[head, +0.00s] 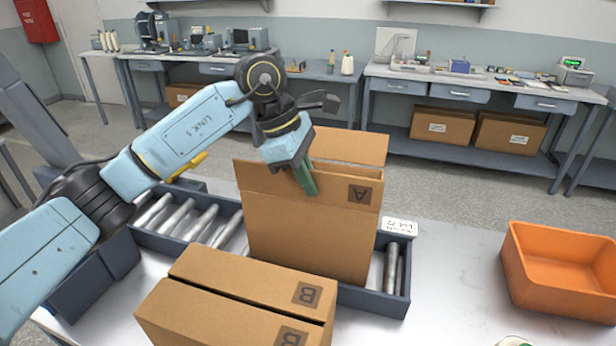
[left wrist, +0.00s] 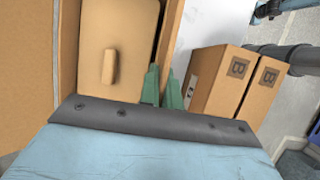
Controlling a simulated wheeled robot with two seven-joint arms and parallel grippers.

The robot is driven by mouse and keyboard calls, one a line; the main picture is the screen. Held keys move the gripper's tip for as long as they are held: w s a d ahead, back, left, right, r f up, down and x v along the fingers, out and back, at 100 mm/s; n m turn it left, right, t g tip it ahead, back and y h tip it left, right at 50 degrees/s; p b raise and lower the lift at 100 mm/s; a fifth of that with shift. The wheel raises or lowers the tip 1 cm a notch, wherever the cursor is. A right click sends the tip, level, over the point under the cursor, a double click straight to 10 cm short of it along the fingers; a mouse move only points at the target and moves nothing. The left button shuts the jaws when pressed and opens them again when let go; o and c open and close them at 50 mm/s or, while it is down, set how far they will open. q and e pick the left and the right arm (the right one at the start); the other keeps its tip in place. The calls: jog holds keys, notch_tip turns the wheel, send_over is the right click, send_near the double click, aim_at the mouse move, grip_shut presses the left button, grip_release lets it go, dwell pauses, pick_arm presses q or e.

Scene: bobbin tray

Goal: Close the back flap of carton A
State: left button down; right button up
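Carton A (head: 310,240) stands upright on the roller conveyor, its label on the upper front. Its back flap (head: 350,146) stands up at the far side. The front flap (head: 335,185) also stands up. My left gripper (head: 306,182) points down over the front flap, with a green finger showing in front of it. In the left wrist view both green fingers (left wrist: 162,88) are close together at the carton's edge, beside the open inside. A small tan piece (left wrist: 109,66) shows on a brown panel there. My right gripper is out of view.
Carton B (head: 240,300) stands in front of carton A, its top closed along a seam; it also shows in the left wrist view (left wrist: 228,80). An orange bin (head: 560,275) is on the right of the table. Conveyor rollers (head: 190,220) are bare to the left.

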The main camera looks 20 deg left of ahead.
pick_arm(q)
jog(key=c, duration=1.6)
grip_release()
jog(key=w+v, duration=0.1)
jog(key=v, duration=1.2)
jog(key=shift+s+r+b, duration=0.25)
jog(key=shift+s+b, duration=0.05)
jog(key=shift+s, duration=0.2)
jog(key=shift+c, duration=0.5)
